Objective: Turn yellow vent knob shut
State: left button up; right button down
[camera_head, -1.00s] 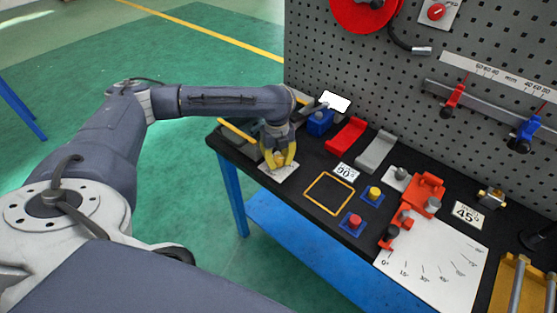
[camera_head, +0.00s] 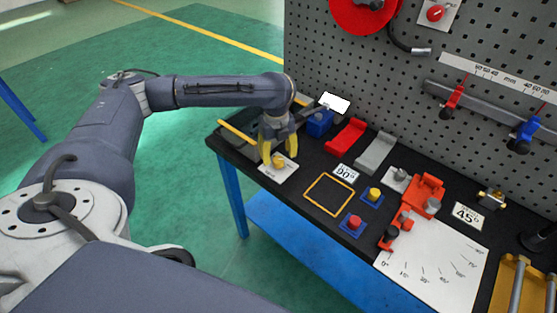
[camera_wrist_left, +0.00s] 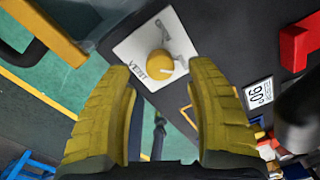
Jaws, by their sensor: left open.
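The yellow vent knob (camera_head: 278,160) sits on a white plate (camera_head: 271,172) near the left front edge of the black bench. In the left wrist view the knob (camera_wrist_left: 159,64) shows uncovered on its plate marked VENT (camera_wrist_left: 133,50). My left gripper (camera_head: 279,150) is open and empty, with its yellow fingers just above and behind the knob. In the left wrist view the fingers (camera_wrist_left: 165,85) are spread wide and the knob lies beyond their tips, apart from them. My right gripper is not in view.
A blue block (camera_head: 319,122), a red cradle (camera_head: 346,136) and a grey cradle (camera_head: 376,152) stand behind and right of the knob. A yellow square outline (camera_head: 329,193) and a 90° card (camera_head: 345,173) lie to its right. The pegboard (camera_head: 400,70) rises behind the bench.

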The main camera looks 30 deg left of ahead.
aim_at(278, 160)
pick_arm(q)
notch_tip(278, 160, up, 8)
jog(key=shift+s, duration=0.15)
jog(key=shift+r, duration=0.1)
dwell(0.5)
